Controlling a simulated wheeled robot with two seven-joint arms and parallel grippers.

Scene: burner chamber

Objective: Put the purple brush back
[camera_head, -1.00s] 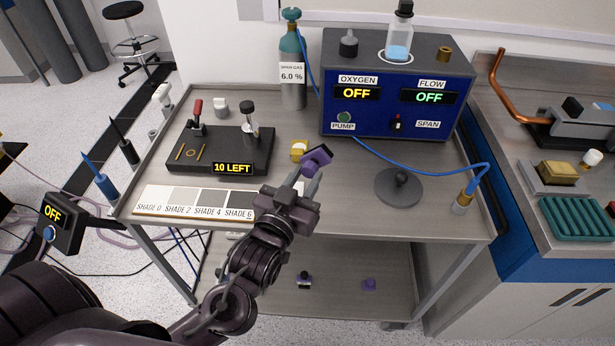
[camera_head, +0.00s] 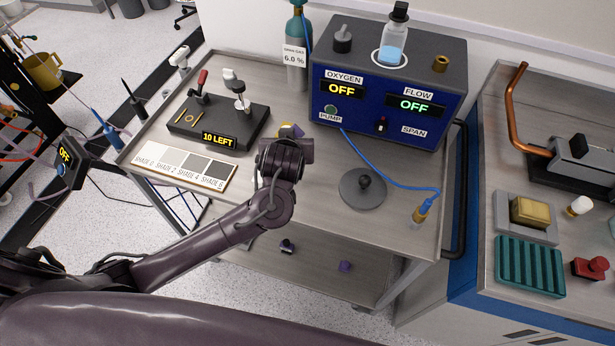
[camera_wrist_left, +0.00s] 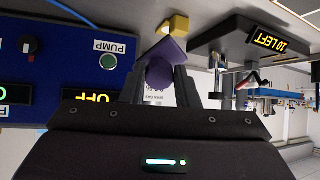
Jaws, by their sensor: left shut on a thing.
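The purple brush shows in the left wrist view (camera_wrist_left: 163,62) between the two dark fingers of my left gripper (camera_wrist_left: 160,82), which is shut on it. In the head view only a small bit of the purple brush (camera_head: 296,130) shows past my left gripper (camera_head: 289,142), over the cart top. A yellow block (camera_wrist_left: 176,25) lies just beyond the brush in the wrist view. In the head view it is mostly hidden behind the gripper. I cannot tell whether brush and block touch. My right gripper is not in view.
A black stand labelled "10 LEFT" (camera_head: 212,118) and a shade strip (camera_head: 185,165) lie to the left. The blue analyser (camera_head: 385,95) stands behind. A grey disc with a knob (camera_head: 362,188) and a blue hose (camera_head: 385,172) are to the right.

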